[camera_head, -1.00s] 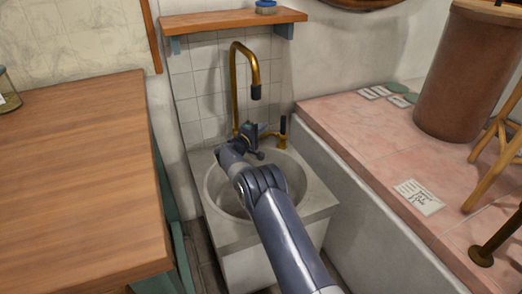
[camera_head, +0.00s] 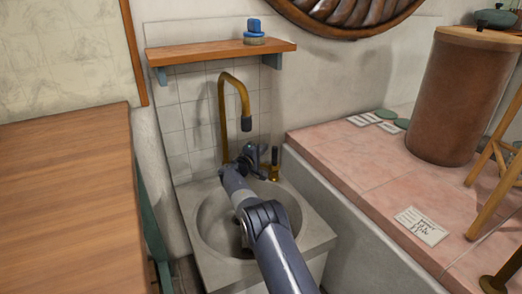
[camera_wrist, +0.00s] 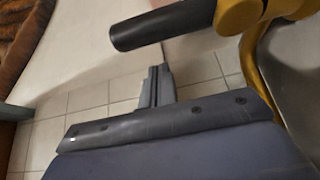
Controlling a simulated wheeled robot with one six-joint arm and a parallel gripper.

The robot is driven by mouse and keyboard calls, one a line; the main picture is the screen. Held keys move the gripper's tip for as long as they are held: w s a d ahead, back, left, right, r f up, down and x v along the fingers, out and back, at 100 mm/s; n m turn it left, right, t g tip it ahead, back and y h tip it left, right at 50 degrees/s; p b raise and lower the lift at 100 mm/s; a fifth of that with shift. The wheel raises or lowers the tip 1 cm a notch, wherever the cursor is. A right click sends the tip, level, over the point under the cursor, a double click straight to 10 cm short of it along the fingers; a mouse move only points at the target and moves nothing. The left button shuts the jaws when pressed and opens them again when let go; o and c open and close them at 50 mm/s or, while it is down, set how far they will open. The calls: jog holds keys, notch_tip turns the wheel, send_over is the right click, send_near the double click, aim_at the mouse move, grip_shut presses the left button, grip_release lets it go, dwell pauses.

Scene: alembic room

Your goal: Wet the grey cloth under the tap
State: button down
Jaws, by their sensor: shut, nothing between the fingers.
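The brass tap (camera_head: 222,118) rises behind the round sink (camera_head: 212,222), its dark spout end (camera_head: 246,124) hanging over the sink's back part. A short brass fitting with a dark handle (camera_head: 275,155) stands to the right of the tap. My gripper (camera_head: 260,163) is at the back of the sink, below the spout and just left of that handle. In the wrist view my gripper's fingers (camera_wrist: 157,75) are shut and empty, and a dark handle (camera_wrist: 160,27) on a brass fitting shows beyond them, apparently apart from them. I cannot make out the grey cloth; my arm hides part of the basin.
A wooden worktop (camera_head: 70,190) stands at left. A pink tiled ledge (camera_head: 345,160) at right holds a brown barrel (camera_head: 460,100), cards (camera_head: 421,226) and a wooden stool (camera_head: 492,170). A shelf (camera_head: 220,50) with a blue brush (camera_head: 254,30) hangs above the tap.

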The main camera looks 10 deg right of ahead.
aim_at(275, 159)
jog(key=shift+s+d+b, duration=0.2)
jog(key=shift+s+d, duration=0.15)
jog(key=shift+s, duration=0.3)
jog(key=shift+s+d+b, duration=0.15)
jog(key=shift+s+d, duration=0.15)
jog(key=shift+s, duration=0.3)
jog(key=shift+s+f+b, duration=0.1)
jog(key=shift+s+b, duration=0.05)
jog(key=shift+b, duration=0.4)
jog(key=shift+s+d+r+b, duration=0.25)
jog(key=shift+s+b, duration=0.35)
jog(key=shift+b, duration=0.65)
